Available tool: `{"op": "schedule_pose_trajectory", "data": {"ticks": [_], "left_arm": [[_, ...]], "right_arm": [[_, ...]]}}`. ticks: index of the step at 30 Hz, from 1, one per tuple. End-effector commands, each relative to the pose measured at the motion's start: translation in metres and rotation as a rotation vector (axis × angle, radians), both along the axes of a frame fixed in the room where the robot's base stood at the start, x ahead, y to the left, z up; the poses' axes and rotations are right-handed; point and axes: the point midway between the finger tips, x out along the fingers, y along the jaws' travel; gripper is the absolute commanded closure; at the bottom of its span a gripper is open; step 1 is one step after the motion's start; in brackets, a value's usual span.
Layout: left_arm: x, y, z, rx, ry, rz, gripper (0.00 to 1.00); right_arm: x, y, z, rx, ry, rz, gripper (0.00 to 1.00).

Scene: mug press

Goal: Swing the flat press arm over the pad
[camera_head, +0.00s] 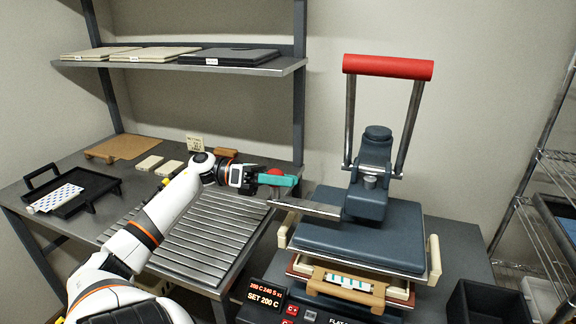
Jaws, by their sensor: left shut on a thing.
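The flat press has a dark blue-grey upper plate (350,240), and its raised lever ends in a red handle bar (388,67). A flat steel arm (318,208) sticks out to the left from the press head (367,197), with a red knob (274,172) near its end. My left gripper (277,180) has its teal fingers shut at the red knob, which they partly hide. The upper plate lies over the cream and brown layers of the base; the pad is mostly hidden beneath it. My right gripper is not in view.
A slatted metal rack (195,240) lies left of the press. A black tray (95,196) with a patterned piece stands far left. A control panel (268,297) is in front, a dark bin (485,305) at lower right, and a shelf (200,67) above.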

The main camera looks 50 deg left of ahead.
Motion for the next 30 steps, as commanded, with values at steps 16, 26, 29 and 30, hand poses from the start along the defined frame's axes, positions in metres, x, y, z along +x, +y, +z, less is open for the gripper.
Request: {"op": "schedule_pose_trajectory", "data": {"ticks": [16, 26, 29, 30], "left_arm": [[0.0, 0.0054, -0.0017, 0.001, 0.005, -0.004, 1.0], [0.0003, 0.0051, -0.0011, 0.001, 0.003, -0.002, 0.4], [0.0002, 0.0054, -0.0011, 0.001, 0.003, -0.002, 0.4], [-0.0005, 0.0066, -0.0013, 0.001, 0.003, -0.002, 0.4]], "right_arm": [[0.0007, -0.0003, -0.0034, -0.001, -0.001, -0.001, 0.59], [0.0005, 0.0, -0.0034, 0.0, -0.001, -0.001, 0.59], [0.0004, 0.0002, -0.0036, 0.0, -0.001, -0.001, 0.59], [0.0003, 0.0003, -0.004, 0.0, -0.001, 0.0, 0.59]]}}
